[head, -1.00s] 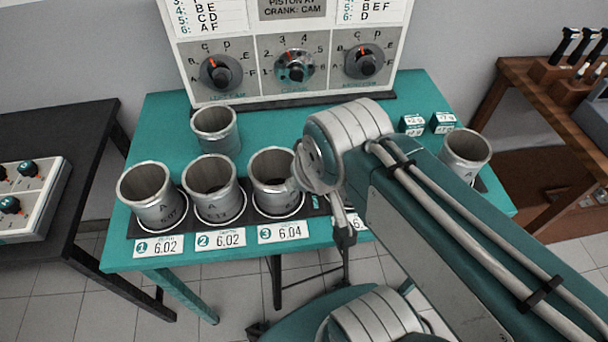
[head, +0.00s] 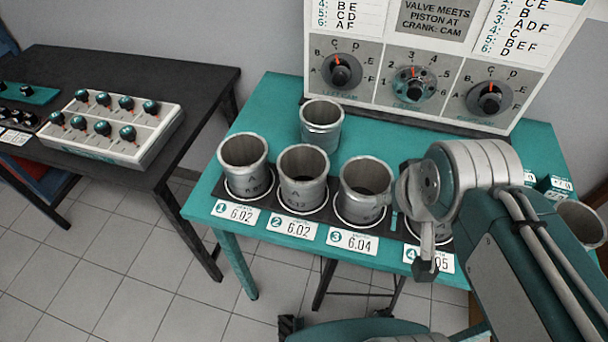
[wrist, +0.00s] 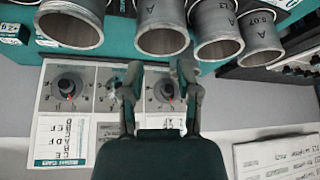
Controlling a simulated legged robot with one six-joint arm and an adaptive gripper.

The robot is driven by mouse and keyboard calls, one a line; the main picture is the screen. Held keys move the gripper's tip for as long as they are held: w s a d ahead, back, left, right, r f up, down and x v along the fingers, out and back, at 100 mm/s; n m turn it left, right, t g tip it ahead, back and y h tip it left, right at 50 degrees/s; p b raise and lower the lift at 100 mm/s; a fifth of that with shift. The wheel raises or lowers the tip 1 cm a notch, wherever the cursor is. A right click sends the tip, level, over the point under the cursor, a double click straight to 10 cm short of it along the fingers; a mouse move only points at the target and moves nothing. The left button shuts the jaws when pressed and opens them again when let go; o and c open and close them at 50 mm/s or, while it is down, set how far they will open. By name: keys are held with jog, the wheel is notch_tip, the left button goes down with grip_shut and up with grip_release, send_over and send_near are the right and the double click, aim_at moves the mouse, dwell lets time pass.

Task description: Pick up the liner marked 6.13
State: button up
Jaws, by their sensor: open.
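The liner on place 2 (head: 302,190) is a grey metal cylinder standing upright with its open end up. Its side reads A and a partly legible number that looks like it ends in 12 or 13. It seems to be the liner with a mark ending in 13 in the wrist view (wrist: 217,30). The liner on place 1 (head: 245,178) carries a mark ending in 07. The mark of the liner on place 3 (head: 364,200) is hard to read. My gripper (wrist: 158,72) is open and empty in the wrist view, apart from the liners. In the head view, my arm largely hides it.
Another liner (head: 321,137) stands behind the row, and one (head: 581,225) at the right edge. The tall dial panel (head: 430,60) rises at the table's back. The teal table (head: 270,105) has bare room at its back left. A black bench (head: 190,85) stands left.

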jog(key=shift+o, duration=0.2)
jog(key=shift+w, duration=0.1)
jog(key=w+a+f+n+g, duration=0.1)
jog(key=w+a+f+g, duration=0.1)
jog(key=w+a, duration=0.3)
jog(key=w+a+f+n+g, duration=0.1)
jog(key=w+a, duration=0.4)
jog(key=a, duration=0.2)
jog(key=w+a+f+n+g, duration=0.2)
jog(key=w+a, duration=0.3)
jog(key=shift+w+a+f+g, duration=0.3)
jog(key=shift+a, duration=0.1)
notch_tip(320, 180, down, 6)
jog(key=shift+r, duration=0.15)
send_over(283, 197)
notch_tip(283, 197, down, 5)
jog(key=shift+w+f, duration=0.1)
grip_shut()
